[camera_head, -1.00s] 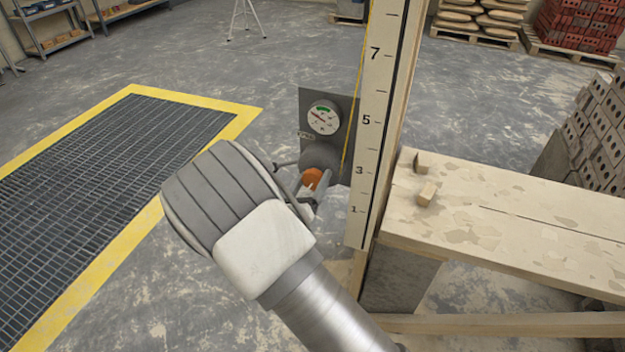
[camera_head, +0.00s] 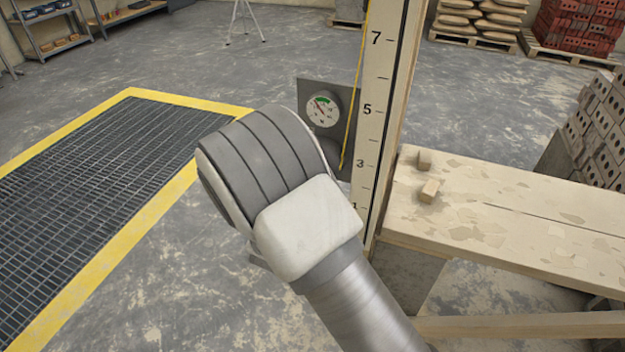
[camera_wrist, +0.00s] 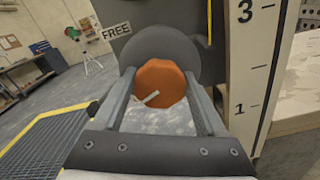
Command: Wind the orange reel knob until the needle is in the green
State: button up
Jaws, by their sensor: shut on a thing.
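The orange reel knob (camera_wrist: 163,78) sits in front of a dark round drum (camera_wrist: 160,48) in the wrist view. My gripper (camera_wrist: 159,85) is shut on the knob, one finger on each side. A white mark on the knob's face points to the lower left. In the head view my wrist hides the knob and fingers. The round gauge (camera_head: 323,108) on the dark panel (camera_head: 311,88) has a green arc at its top. Its red needle points to the upper left, near the green's left end; I cannot tell whether it is inside.
A tall numbered scale board (camera_head: 378,105) stands just right of the panel, with a yellow line (camera_head: 355,110) along it. A plank bench (camera_head: 520,220) with two small wooden blocks is at right. A yellow-edged floor grate (camera_head: 90,190) lies at left.

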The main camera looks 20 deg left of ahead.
jog(key=shift+f+m+b, duration=0.1)
jog(key=shift+m+b, duration=0.7)
jog(key=shift+m, duration=0.4)
jog(key=o, duration=1.3)
jog(key=shift+s, duration=0.1)
jog(key=s+p, duration=0.1)
jog(key=s, duration=0.4)
jog(key=s+a+p, duration=0.1)
jog(key=s, duration=0.5)
jog(key=s+p, duration=0.1)
jog(key=s, duration=0.5)
jog(key=shift+s+a, duration=0.15)
